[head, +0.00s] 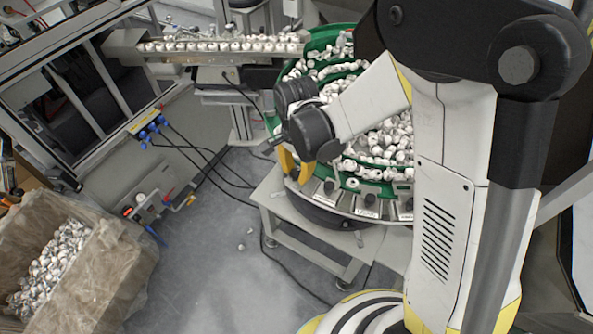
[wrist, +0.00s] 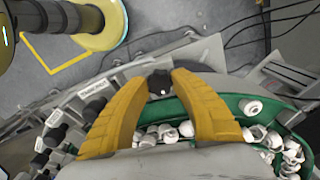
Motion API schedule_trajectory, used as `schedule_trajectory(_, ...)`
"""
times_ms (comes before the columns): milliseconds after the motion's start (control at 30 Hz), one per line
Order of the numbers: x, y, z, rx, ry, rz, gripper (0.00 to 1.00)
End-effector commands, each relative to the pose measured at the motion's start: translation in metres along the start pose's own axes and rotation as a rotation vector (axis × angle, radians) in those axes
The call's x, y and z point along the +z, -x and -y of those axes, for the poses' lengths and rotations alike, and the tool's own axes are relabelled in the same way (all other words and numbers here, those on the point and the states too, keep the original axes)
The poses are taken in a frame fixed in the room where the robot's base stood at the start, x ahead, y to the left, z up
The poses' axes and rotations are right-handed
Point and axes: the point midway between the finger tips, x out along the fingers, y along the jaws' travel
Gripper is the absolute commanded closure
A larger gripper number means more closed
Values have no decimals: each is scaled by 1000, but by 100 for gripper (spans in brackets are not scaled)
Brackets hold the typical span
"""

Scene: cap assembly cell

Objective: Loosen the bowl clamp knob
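The bowl clamp knob (wrist: 160,84) is a small black knob at the bowl's rim. In the wrist view it sits between the tips of my two yellow fingers. My gripper (wrist: 160,80) is spread about the knob's width, and I cannot tell whether the fingers press on it or only stand beside it. In the head view my gripper (head: 295,169) reaches down at the left front rim of the green feeder bowl (head: 351,183). The knob is hidden there behind the fingers and wrist. The bowl holds many white caps.
More black knobs (wrist: 55,136) with labelled brackets line the rim to the left in the wrist view. A chute (head: 222,47) of caps joins the bowl at the back. A lined box (head: 112,262) of caps stands at lower left. Cables cross the floor.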

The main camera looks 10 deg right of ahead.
Motion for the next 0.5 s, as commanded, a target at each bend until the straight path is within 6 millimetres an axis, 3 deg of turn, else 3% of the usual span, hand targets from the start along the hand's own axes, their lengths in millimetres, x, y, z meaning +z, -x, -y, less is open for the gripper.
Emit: schedule_trajectory(500, -1, -1, 0, 0, 131, -2, 100)
